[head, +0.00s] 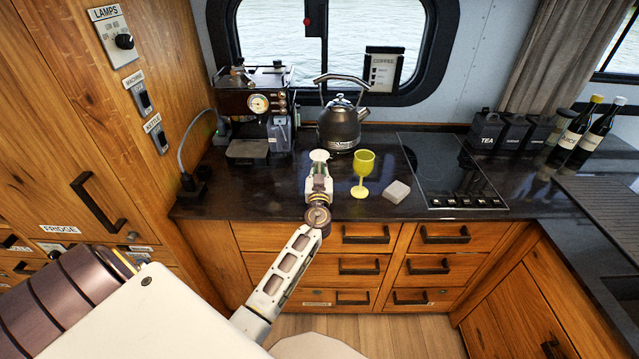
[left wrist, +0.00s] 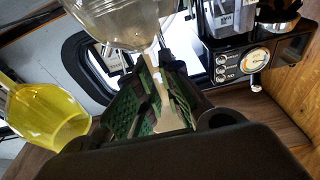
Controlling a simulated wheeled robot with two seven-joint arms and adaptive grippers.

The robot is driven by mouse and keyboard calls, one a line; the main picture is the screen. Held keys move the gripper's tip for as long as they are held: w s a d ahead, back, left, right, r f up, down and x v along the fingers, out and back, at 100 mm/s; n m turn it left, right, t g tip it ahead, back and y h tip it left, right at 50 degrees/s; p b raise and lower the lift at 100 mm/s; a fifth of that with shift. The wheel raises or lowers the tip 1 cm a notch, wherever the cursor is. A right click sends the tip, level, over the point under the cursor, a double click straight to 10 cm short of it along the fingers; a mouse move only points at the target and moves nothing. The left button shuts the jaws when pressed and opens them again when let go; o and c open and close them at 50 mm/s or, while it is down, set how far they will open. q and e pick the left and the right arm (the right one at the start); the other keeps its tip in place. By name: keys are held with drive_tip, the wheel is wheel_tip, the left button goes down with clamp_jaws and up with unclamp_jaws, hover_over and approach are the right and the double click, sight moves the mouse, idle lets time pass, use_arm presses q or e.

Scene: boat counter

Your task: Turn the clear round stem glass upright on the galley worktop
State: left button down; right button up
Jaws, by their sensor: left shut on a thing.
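The clear round stem glass (left wrist: 125,22) is upside down, bowl low and foot up. In the left wrist view, which is itself turned over, its bowl shows at the top and its stem runs between the green finger pads. In the head view its pale foot (head: 319,155) shows above my left gripper (head: 318,180), while the gripper hides most of the bowl. My left gripper (left wrist: 155,95) is shut on the stem, over the front of the dark galley worktop (head: 240,200). I cannot tell whether the rim touches the worktop. My right gripper is out of view.
A yellow stem glass (head: 362,172) stands upright close on the right, with a pale block (head: 397,192) beyond it. A kettle (head: 342,125) and coffee machine (head: 255,110) stand behind. The hob (head: 445,165) is to the right. Bare worktop lies to the left.

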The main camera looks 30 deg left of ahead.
use_arm(q)
drive_tip(key=shift+r, duration=0.1)
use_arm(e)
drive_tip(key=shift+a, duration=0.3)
use_arm(q)
drive_tip(key=shift+r, duration=0.15)
drive_tip(key=shift+r, duration=0.15)
wheel_tip(320, 180, up, 9)
drive_tip(key=shift+f+p, duration=0.1)
drive_tip(key=shift+p, duration=0.45)
drive_tip(key=shift+r, duration=0.25)
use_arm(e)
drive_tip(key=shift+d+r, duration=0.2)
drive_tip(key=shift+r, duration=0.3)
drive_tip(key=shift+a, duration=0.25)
use_arm(q)
drive_tip(key=shift+f, duration=0.1)
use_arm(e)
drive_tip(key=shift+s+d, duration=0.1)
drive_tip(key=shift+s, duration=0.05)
